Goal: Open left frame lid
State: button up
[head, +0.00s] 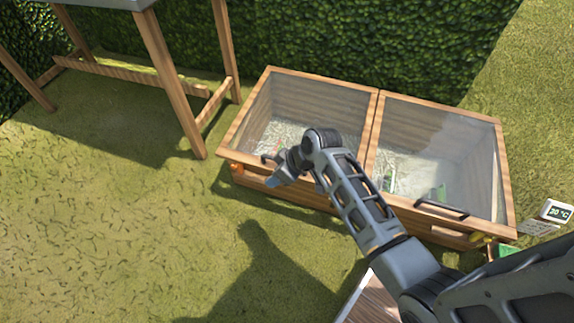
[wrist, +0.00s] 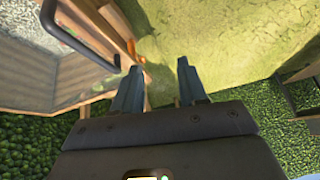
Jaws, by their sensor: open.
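The left frame lid (head: 318,98) is a clear pane in a wooden border on the left half of a wooden cold frame, and it lies shut. Its dark handle (head: 268,159) is at the front edge, partly hidden by my gripper (head: 278,181). In the wrist view the handle (wrist: 78,36) is a dark bar at the upper left. My gripper (wrist: 158,80) is open and empty in the wrist view, its two fingers pointing past the front edge of the frame. The handle lies to the left of the fingers, not between them.
The right frame lid (head: 440,150) is shut too, with its own dark handle (head: 442,209). A wooden table (head: 165,70) stands at the left. A hedge (head: 380,35) is behind the frame. A thermometer display (head: 556,211) is at the right. Grass in front is clear.

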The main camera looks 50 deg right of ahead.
jog(key=w+d+n+g+y+b, duration=0.1)
jog(key=w+d+n+g+b, duration=0.2)
jog(key=d, duration=1)
jog(key=shift+m+t, duration=0.4)
jog(key=shift+m, duration=0.2)
jog(key=b+x, duration=0.4)
jog(key=x, duration=0.4)
jog(key=shift+s+a, duration=0.1)
jog(key=shift+a, duration=0.1)
grip_shut()
